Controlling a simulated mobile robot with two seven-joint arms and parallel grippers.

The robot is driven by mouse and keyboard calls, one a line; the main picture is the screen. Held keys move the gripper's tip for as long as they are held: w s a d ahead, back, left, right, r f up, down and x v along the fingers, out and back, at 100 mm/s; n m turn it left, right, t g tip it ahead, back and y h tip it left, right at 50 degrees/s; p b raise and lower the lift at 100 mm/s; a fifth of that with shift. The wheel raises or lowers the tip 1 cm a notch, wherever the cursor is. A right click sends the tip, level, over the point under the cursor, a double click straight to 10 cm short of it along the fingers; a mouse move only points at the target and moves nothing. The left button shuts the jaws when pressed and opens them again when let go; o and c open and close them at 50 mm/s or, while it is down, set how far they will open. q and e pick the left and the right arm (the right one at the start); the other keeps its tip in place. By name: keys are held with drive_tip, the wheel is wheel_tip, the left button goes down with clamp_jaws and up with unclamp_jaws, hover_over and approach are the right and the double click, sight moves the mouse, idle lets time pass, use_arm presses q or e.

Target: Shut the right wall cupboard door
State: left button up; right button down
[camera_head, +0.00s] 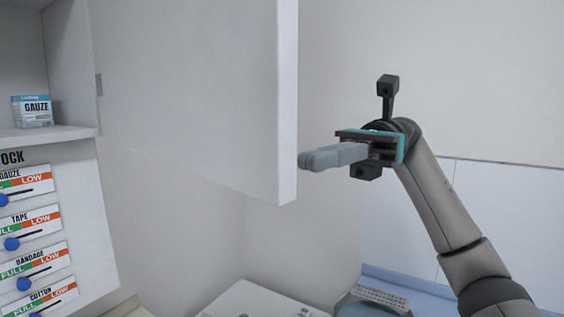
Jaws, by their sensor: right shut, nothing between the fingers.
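The right wall cupboard door (190,85) stands open, hinged at its left on the cupboard side wall (70,60) and reaching out toward the right. Its free edge (288,110) faces me. My right gripper (303,160) is shut and empty. Its fingertips are right beside the lower part of the free edge, on its right; whether they touch cannot be told. My left gripper is not in view.
A gauze box (32,112) stands on the cupboard shelf (50,135). Below is a stock board (85,185) with several blue sliders. A white unit (258,302) and a keyboard (380,298) are low down.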

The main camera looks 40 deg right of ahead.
sight(282, 170)
drive_tip(key=a, duration=0.2)
drive_tip(key=a+p, duration=0.1)
drive_tip(key=a, duration=0.1)
drive_tip(key=s+a, duration=0.1)
drive_tip(key=a, duration=0.1)
drive_tip(key=shift+p, duration=0.4)
